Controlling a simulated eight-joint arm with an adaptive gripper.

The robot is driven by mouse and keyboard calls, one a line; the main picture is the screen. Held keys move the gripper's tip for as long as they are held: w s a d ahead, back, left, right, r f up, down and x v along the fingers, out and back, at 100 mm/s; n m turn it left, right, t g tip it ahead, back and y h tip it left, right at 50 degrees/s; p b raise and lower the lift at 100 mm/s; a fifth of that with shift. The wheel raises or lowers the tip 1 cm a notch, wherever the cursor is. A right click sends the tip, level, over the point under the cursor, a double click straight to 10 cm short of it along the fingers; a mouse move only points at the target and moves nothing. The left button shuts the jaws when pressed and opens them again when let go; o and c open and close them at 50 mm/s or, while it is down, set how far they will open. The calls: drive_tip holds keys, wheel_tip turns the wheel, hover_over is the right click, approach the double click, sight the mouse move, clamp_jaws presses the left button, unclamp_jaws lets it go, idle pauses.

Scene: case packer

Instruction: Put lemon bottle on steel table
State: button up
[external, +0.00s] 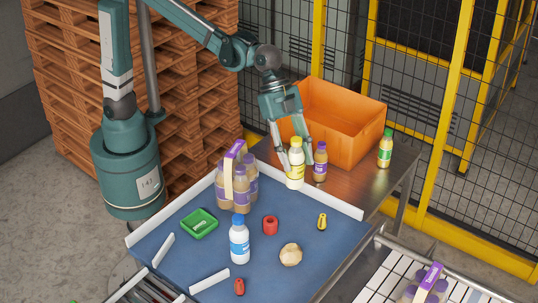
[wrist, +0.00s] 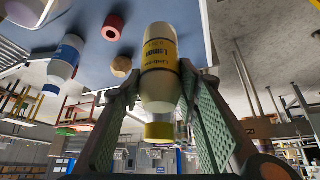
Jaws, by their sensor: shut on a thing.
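The lemon bottle (external: 295,177) is white with a yellow cap and a yellow label. My gripper (external: 298,158) has its fingers on either side of the bottle, near its upper part. In the wrist view, the lemon bottle (wrist: 158,65) sits between both fingers of my gripper (wrist: 160,88), with its label showing. The steel table (external: 345,183) lies beyond the blue surface's white rim. In the external view the bottle overlaps that rim; I cannot tell how high its base is.
A purple-capped brown bottle (external: 320,162) stands close to my gripper's right finger, and a green-capped bottle (external: 385,148) stands farther right. An orange crate (external: 345,135) fills the table's back. The blue surface (external: 185,262) holds a bottle pack (external: 241,202), a blue-capped bottle (external: 239,245) and small items.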

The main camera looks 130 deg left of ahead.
sight(298, 143)
drive_tip(key=shift+r, duration=0.55)
drive_tip(key=r, duration=0.3)
drive_tip(key=shift+w+a+r, duration=0.1)
drive_tip(key=shift+a+r, duration=0.2)
drive_tip(key=shift+r, duration=0.1)
drive_tip(key=w+a+n+y, duration=0.15)
drive_tip(key=a+n, duration=0.25)
drive_tip(key=a, duration=0.8)
drive_tip(key=w+a+n+y+b, duration=0.1)
drive_tip(key=a+n+y, duration=0.2)
drive_tip(key=a, duration=0.9)
drive_tip(key=w+a+n+y, duration=0.2)
drive_tip(key=a+n, duration=0.2)
drive_tip(key=a, duration=0.9)
wheel_tip(298, 143, down, 22)
drive_tip(key=shift+f, duration=0.2)
drive_tip(key=shift+a+f+h, duration=0.1)
drive_tip(key=shift+f+h, duration=0.05)
drive_tip(key=shift+h, duration=0.1)
wheel_tip(298, 143, down, 6)
